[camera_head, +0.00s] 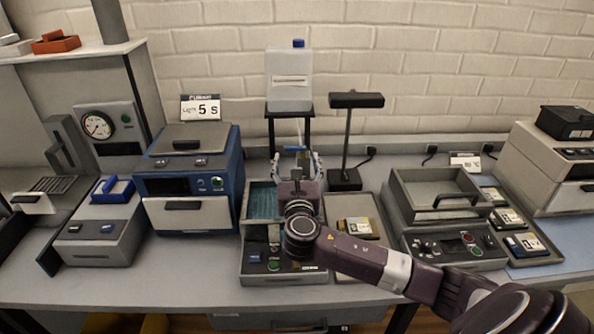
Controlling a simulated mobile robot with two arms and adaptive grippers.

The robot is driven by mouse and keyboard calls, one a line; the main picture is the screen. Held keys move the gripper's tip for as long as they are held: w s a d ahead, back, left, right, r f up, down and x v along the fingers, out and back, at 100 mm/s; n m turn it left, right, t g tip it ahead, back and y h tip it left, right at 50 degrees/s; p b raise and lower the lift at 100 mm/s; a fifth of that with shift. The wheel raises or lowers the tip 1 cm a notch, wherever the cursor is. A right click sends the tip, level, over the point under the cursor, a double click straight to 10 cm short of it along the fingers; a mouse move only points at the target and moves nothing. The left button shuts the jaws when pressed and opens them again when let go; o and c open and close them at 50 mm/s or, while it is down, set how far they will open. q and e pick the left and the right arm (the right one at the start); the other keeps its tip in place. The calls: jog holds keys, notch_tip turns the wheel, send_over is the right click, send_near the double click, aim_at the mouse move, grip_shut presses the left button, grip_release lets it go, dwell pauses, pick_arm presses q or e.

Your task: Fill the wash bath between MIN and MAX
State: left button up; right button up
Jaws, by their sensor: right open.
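The wash bath (262,203) is a grey box with a teal interior, partly hidden behind my right arm. Its front panel (254,258) has small buttons. MIN and MAX marks and the liquid level are too small or hidden to tell. A translucent bottle (290,85) with a blue cap stands on a black stand (308,114) behind the bath. A thin pale line shows under the bottle; I cannot tell if it is a tube or liquid. My right gripper (299,159) is open, in front of the stand at the bath's back; contact is unclear. My left gripper is not in view.
A blue-and-white machine (187,184) stands left of the bath. A grey tray (357,214) with a yellowish item lies right of it. A black lamp (356,100) stands behind. Bare bench runs along the front left.

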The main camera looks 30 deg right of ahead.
jog(key=shift+v, duration=2.3)
jog(key=shift+f, duration=0.1)
